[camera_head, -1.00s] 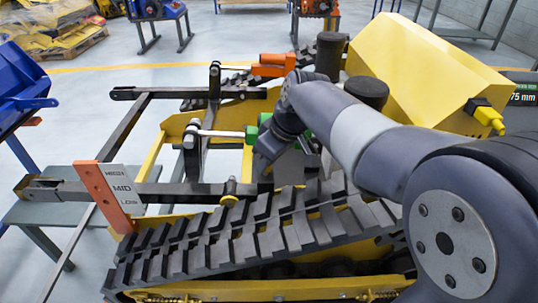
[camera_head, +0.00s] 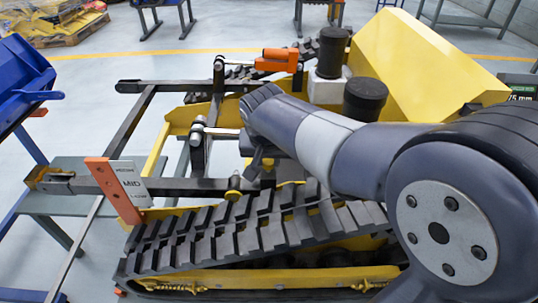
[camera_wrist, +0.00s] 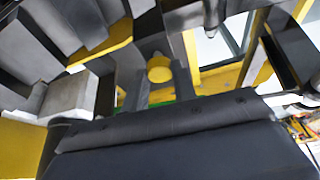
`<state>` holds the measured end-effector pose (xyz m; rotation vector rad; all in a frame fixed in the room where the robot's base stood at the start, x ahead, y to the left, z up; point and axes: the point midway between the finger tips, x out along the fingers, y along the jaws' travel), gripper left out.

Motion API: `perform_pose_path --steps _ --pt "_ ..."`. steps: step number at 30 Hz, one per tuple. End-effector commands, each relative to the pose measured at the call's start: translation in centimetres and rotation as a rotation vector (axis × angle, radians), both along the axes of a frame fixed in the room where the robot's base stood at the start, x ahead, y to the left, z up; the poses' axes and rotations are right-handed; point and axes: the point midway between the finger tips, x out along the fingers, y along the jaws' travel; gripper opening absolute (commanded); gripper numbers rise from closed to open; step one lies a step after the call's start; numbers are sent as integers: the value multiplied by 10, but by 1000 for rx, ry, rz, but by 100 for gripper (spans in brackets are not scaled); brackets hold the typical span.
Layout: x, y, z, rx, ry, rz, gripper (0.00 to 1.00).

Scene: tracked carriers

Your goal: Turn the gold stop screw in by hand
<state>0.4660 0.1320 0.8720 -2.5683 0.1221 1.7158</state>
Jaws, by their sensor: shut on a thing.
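The gold stop screw (camera_head: 235,184) shows a round gold head beside the dark bar, just above the near track, in the head view. A round gold head also shows in the upper middle of the wrist view (camera_wrist: 159,69). My gripper (camera_head: 257,170) points down at the bar, just right of the gold head in the head view. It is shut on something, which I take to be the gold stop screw.
An orange post with a HIGH, MID, LOW plate (camera_head: 124,186) stands at the bar's left end. The black near track (camera_head: 250,235) runs below my arm. An orange cylinder (camera_head: 280,60), black caps (camera_head: 365,98) and a yellow housing (camera_head: 425,65) stand behind.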

Motion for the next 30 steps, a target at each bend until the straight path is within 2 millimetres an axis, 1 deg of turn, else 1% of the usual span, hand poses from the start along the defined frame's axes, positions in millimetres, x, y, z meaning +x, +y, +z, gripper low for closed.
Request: perform_pose_path --steps 30 --pt "5 8 2 2 -2 -968 3"
